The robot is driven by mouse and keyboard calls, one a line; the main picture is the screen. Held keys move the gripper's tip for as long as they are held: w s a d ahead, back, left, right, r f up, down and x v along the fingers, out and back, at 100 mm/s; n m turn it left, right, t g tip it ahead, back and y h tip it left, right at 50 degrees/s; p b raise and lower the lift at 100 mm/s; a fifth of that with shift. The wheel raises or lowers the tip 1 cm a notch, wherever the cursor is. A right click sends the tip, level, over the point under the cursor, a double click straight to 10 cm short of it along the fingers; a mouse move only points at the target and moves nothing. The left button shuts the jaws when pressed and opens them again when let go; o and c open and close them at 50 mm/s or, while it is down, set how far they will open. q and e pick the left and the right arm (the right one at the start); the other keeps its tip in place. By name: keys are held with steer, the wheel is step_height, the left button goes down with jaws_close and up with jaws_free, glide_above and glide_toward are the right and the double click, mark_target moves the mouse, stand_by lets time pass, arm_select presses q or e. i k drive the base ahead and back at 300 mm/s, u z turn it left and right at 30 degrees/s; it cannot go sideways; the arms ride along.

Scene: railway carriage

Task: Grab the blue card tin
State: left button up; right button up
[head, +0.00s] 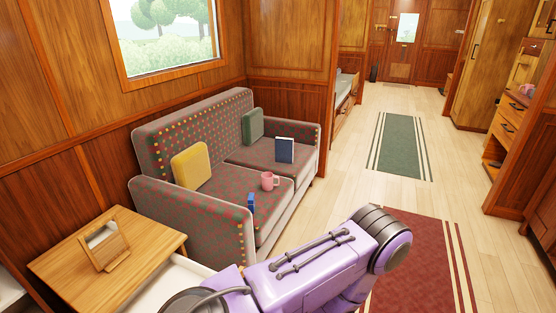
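A small bright blue upright box (251,203), which looks like the blue card tin, is on the front left part of the sofa seat, near the near armrest. It is small in the picture and its markings cannot be made out. A larger dark blue book-like thing (284,150) with a pale edge stands on the far seat cushion. A purple and grey part of my arm crosses the bottom middle of the head view. Neither of my grippers shows.
The patterned sofa (185,207) also holds a pink mug (269,181), a yellow cushion (190,166) and a green cushion (252,124). A wooden side table (60,265) with a wooden frame (104,246) stands at the left. A red rug (415,245) and open floor lie right of the sofa.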

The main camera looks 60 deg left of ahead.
mark_target(251, 200)
steer(key=i, duration=0.3)
steer(key=u, duration=1.15)
